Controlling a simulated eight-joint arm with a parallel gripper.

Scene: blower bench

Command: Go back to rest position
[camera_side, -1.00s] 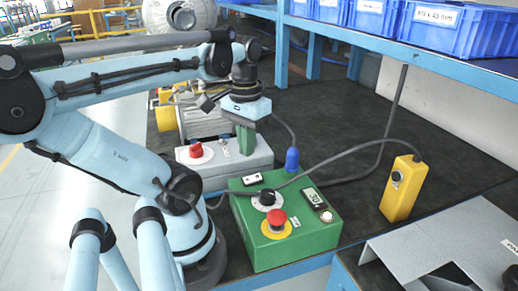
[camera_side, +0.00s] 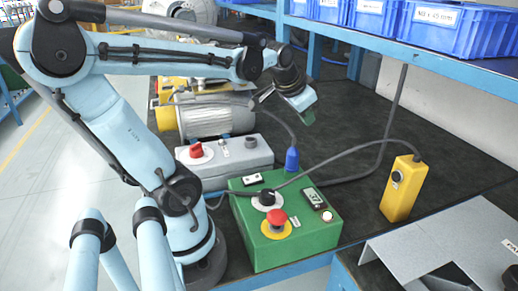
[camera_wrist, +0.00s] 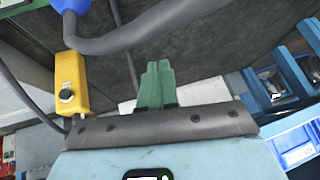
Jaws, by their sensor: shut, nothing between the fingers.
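My gripper (camera_side: 308,117) is raised above the dark bench top in the side view, behind and to the right of the grey control box. Its green fingers are shut and empty, and they show together in the wrist view (camera_wrist: 155,85). The grey box (camera_side: 225,160) with a red knob stands clear below my gripper. The green box (camera_side: 300,240) with a red mushroom button, a black knob and a small display stands in front of it. Nothing touches my gripper.
A yellow button box (camera_side: 400,190) stands on the right of the bench with a grey cable. A motor (camera_side: 205,117) sits behind the grey box. Blue bins (camera_side: 455,28) stand on the shelf (camera_side: 425,57) at the upper right. The middle of the bench is clear.

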